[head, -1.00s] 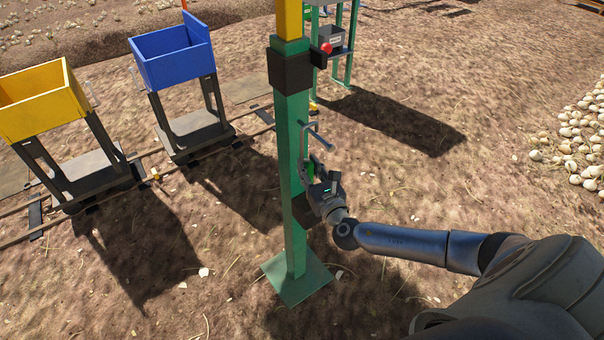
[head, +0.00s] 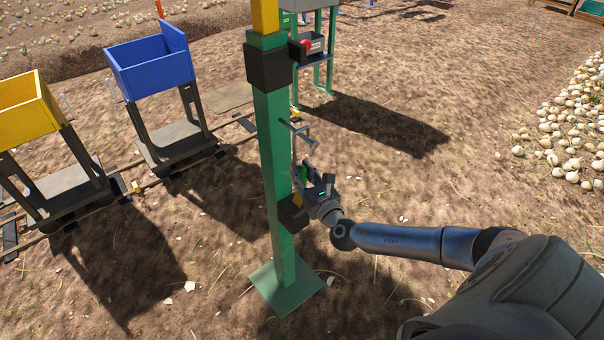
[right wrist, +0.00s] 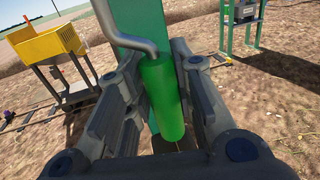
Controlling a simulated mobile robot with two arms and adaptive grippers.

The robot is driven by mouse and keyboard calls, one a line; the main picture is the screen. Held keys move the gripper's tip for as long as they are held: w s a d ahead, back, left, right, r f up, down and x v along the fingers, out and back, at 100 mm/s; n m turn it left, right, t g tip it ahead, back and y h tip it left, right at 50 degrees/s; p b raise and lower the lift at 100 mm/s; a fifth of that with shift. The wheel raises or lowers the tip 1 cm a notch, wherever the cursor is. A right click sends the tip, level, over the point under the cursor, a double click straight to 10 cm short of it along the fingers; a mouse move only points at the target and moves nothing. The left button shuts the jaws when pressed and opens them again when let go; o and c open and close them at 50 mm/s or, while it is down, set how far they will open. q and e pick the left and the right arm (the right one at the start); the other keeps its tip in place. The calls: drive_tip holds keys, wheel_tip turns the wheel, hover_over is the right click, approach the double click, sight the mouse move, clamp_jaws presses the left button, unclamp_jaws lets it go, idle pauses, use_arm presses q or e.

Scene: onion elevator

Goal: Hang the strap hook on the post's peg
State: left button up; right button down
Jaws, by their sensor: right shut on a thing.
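The green square post (head: 276,185) stands upright on a flat base plate, with a black collar (head: 270,66) high up and a yellow section above. My right gripper (head: 309,182) is just right of the post at about mid-height. It is shut on a green cylindrical grip (right wrist: 162,95), seen between both fingers in the right wrist view. A bent grey metal rod (right wrist: 125,43) runs from the top of the grip; its upper end (head: 297,128) shows beside the post. I cannot tell whether this is the strap hook or whether it touches the post.
A blue bin cart (head: 150,70) and a yellow bin cart (head: 30,115) stand on rails at left. A green stand (head: 330,65) is behind. Onions (head: 570,140) lie at right. Ground between is clear.

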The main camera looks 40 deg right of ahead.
drive_tip(key=c, duration=1.2)
unclamp_jaws()
drive_tip(key=shift+o, duration=0.2)
drive_tip(key=s+a, duration=0.1)
drive_tip(key=s, duration=1.1)
drive_tip(key=shift+a, duration=0.4)
drive_tip(key=s+d+f+m+g+h, duration=0.1)
drive_tip(key=d+f+m+g, duration=0.25)
drive_tip(key=f, duration=0.45)
drive_tip(key=s+d+f+m+g+h, duration=0.1)
drive_tip(key=d+f+m+g+h, duration=0.1)
drive_tip(key=f+m, duration=0.35)
drive_tip(key=s+f+m+g+y, duration=0.1)
drive_tip(key=s+f+m+g, duration=0.3)
drive_tip(key=f, duration=0.5)
drive_tip(key=s+f+m+g, duration=0.1)
drive_tip(key=s+f+m, duration=0.1)
drive_tip(key=s+f, duration=0.55)
drive_tip(key=s+a+f+m+g+y, duration=0.2)
drive_tip(key=s+a+f+m, duration=0.6)
drive_tip(key=s, duration=0.4)
drive_tip(key=s+a+f+m+g+y, duration=0.2)
drive_tip(key=s+a+f+m+g, duration=0.2)
drive_tip(key=s+a+f+m, duration=0.5)
drive_tip(key=s+a+f, duration=0.1)
drive_tip(key=s+f, duration=0.1)
drive_tip(key=s, duration=0.2)
drive_tip(key=shift+s+y, duration=0.15)
drive_tip(key=shift+y, duration=0.15)
